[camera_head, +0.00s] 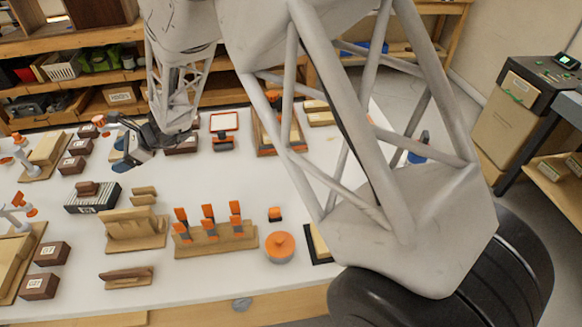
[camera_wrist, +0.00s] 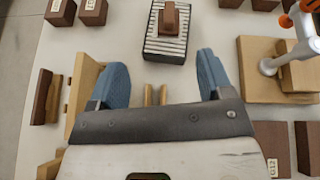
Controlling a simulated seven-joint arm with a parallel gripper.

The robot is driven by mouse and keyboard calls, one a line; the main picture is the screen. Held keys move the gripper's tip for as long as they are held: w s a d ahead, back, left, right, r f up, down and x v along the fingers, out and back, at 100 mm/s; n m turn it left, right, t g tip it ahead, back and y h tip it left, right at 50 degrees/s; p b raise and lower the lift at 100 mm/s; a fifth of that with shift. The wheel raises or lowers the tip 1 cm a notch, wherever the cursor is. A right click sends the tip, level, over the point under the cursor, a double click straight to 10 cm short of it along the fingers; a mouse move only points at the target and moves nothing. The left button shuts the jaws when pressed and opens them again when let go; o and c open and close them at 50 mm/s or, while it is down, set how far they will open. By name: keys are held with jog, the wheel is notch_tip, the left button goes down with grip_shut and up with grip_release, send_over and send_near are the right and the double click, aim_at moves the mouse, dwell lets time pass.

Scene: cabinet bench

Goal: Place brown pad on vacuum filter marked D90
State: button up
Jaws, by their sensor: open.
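A small brown block, which looks like the brown pad (camera_head: 88,188), lies on a black-and-white ribbed box at the left of the table. In the wrist view the brown pad (camera_wrist: 169,19) is at the top, beyond my fingertips. Brown labelled blocks, possibly the vacuum filters, stand at front left (camera_head: 40,285) and further back (camera_head: 71,165); D90 cannot be read on any. In the wrist view, labelled blocks show at top left (camera_wrist: 59,10) and lower right (camera_wrist: 271,140). My gripper (camera_head: 119,154) is open and empty above the table; its blue fingers (camera_wrist: 158,75) are wide apart.
The ribbed box (camera_head: 106,195) stands beside wooden stands (camera_head: 125,220). A stand with orange clips (camera_head: 215,245) and a round orange-topped pot (camera_head: 280,246) are to the right. White-and-orange devices (camera_head: 18,160) line the left edge.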

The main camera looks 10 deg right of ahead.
jog(key=s+d+r+n+h, duration=0.25)
jog(key=s+d+r, duration=0.2)
jog(key=d, duration=0.45)
jog(key=s+d+r+n+h, duration=0.1)
jog(key=s+d+r+n, duration=0.3)
jog(key=d, duration=0.5)
jog(key=s+d+r+n+h, duration=0.1)
jog(key=s+d+r+n, duration=0.15)
jog(key=d+r, duration=0.5)
jog(key=s+d+n+t+h, duration=0.1)
jog(key=s+d+n+h, duration=0.2)
jog(key=s+d, duration=0.8)
jog(key=s+d+r+n+t+h, duration=0.1)
jog(key=s+d+h, duration=0.4)
jog(key=s+d, duration=0.6)
jog(key=d+n+t, duration=0.1)
jog(key=d+n, duration=0.1)
jog(key=d, duration=0.4)
jog(key=shift+s+d, duration=0.15)
jog(key=shift+d, duration=0.05)
